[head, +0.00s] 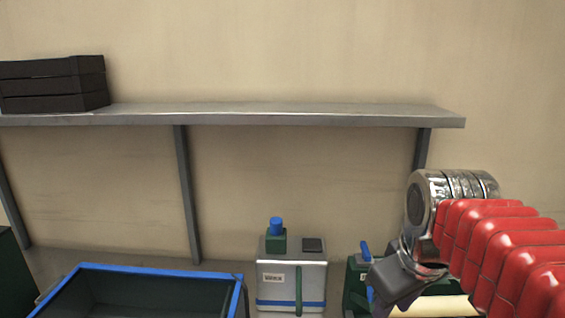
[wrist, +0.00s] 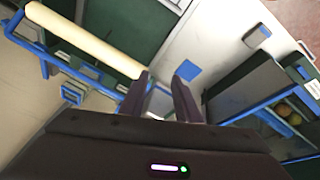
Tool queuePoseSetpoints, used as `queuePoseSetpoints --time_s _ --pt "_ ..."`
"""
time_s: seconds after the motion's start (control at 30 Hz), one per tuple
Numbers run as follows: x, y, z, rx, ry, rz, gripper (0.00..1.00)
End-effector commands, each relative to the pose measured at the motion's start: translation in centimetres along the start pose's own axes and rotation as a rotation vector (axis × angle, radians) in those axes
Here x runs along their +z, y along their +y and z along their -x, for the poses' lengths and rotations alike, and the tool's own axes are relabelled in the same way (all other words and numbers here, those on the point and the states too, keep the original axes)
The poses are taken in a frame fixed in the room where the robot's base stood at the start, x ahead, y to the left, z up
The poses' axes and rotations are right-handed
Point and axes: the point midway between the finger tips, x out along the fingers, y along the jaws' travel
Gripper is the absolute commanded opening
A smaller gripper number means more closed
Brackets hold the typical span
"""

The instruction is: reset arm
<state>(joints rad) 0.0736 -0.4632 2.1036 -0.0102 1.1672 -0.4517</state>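My gripper shows in the wrist view (wrist: 160,88) with its two dark fingers apart and nothing between them. In the head view my arm, with red ribbed segments and a metal joint, comes in from the right. The dark gripper body (head: 396,284) hangs low at the lower right, in front of a green machine; its fingertips are not clear there.
A dark green crate with a blue rim (head: 160,269) stands at lower left; its visible inside looks empty. A grey-white machine with a blue cap (head: 291,272) stands mid-bottom. A green machine with a cream roller (head: 440,307) is behind my gripper. A wall shelf (head: 270,114) holds black crates (head: 53,85).

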Motion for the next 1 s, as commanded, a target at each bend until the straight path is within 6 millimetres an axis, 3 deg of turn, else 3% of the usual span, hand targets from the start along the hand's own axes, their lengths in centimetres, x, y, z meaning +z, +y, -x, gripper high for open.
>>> queuePoseSetpoints --time_s 0.3,0.5,1.0 --pt "4.8 -4.2 -3.5 0.008 0.109 -0.252 0.29" --pt "6.7 -5.8 -5.4 0.0 0.155 -0.367 0.29" --pt "7.0 -6.0 -5.7 -0.002 0.164 -0.389 0.29"
